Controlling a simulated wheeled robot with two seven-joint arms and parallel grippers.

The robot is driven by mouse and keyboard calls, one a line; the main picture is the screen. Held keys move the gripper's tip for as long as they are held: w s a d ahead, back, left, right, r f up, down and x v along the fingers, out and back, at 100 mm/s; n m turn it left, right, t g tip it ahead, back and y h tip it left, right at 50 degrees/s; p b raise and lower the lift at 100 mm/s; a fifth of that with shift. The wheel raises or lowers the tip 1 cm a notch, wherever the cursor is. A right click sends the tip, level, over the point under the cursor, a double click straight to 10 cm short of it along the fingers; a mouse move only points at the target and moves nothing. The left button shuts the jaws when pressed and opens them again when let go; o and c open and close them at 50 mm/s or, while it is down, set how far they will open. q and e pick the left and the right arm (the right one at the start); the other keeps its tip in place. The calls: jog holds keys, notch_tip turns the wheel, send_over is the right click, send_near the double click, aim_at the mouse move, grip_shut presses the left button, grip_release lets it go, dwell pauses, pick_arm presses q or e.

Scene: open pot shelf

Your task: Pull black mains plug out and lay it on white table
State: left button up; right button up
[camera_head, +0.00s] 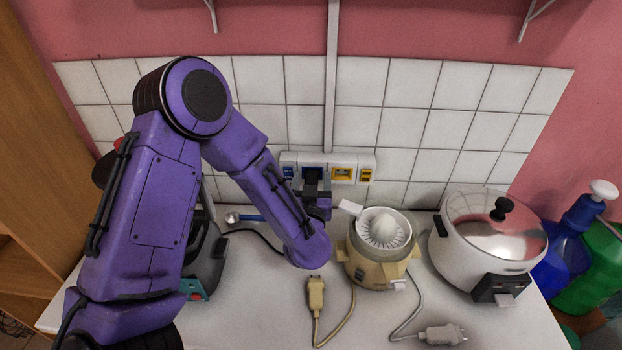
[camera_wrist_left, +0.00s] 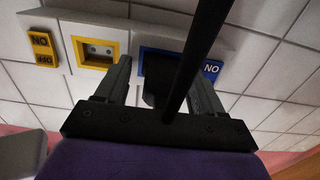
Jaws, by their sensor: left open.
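The black mains plug (camera_wrist_left: 157,82) sits in the blue-framed socket (camera_wrist_left: 211,71) of the wall strip. A black cord or bar crosses in front of it in the left wrist view. My left gripper (camera_wrist_left: 162,88) is open, with one finger on each side of the plug; whether either touches it I cannot tell. In the head view, my left gripper (camera_head: 314,200) is at the blue socket, and the plug (camera_head: 311,174) is partly hidden by it. The white table (camera_head: 245,315) lies below, with bare surface at the front left. My right gripper is not in view.
A yellow socket (camera_head: 343,174) is beside the blue one. A juicer (camera_head: 371,270) and a lidded pot (camera_head: 470,250) stand on the table to the right. A beige plug (camera_head: 316,293) and a grey plug (camera_head: 442,335) lie in front. An appliance (camera_head: 205,262) stands partly behind my arm.

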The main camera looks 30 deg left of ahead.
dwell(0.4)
pick_arm(q)
grip_shut()
jog(key=v, duration=0.6)
dwell(1.1)
